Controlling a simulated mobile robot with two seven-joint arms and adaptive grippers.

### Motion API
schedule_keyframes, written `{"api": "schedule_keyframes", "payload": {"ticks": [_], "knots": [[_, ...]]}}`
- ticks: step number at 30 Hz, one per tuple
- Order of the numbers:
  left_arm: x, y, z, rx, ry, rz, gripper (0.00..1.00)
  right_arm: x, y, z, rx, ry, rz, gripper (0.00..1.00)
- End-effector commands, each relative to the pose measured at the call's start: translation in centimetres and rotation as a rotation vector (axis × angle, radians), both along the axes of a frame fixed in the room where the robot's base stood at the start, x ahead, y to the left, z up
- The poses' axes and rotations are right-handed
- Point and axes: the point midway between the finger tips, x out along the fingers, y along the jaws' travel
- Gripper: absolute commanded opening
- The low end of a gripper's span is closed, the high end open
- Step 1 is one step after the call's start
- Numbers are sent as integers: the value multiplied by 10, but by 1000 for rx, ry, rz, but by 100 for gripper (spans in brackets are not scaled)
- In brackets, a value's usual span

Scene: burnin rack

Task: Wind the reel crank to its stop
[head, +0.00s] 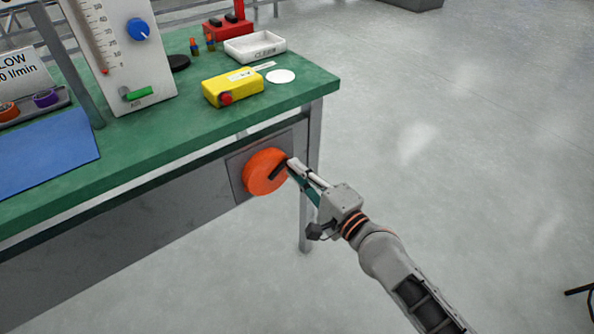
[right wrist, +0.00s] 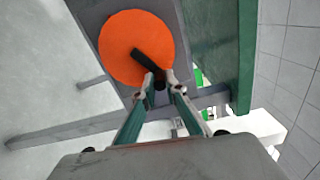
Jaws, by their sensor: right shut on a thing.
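The orange reel (head: 262,173) is mounted on a grey plate (head: 237,180) below the front edge of the green bench, near its right end. A black crank (head: 278,171) lies across the reel's face and points toward its right edge in the head view. In the right wrist view, the crank (right wrist: 143,60) runs from the reel's centre down to the lower right. My right gripper (head: 291,167) is shut on the crank's outer end. Its fingertips (right wrist: 159,82) hide part of the crank's handle. My left gripper is not in view.
The bench top (head: 190,130) holds a yellow box with a red button (head: 232,87), a white tray (head: 255,47) and a flow meter panel (head: 120,60). A bench leg (head: 307,215) stands just right of the reel.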

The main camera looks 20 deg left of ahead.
Motion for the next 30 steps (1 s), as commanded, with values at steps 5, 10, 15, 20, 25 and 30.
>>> {"api": "schedule_keyframes", "payload": {"ticks": [5,10,15,20,25,30], "knots": [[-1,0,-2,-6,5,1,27,0,-1,-3,10,18,0,0],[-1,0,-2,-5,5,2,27,0,-1,-3,11,18,0,0],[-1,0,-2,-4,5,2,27,0,-1,-3,11,18,0,0],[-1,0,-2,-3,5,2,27,0,-1,-3,10,18,0,29],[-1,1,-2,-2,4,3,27,0,0,-2,11,17,0,29],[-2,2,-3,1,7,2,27,-2,-3,-2,12,17,0,29]]}}
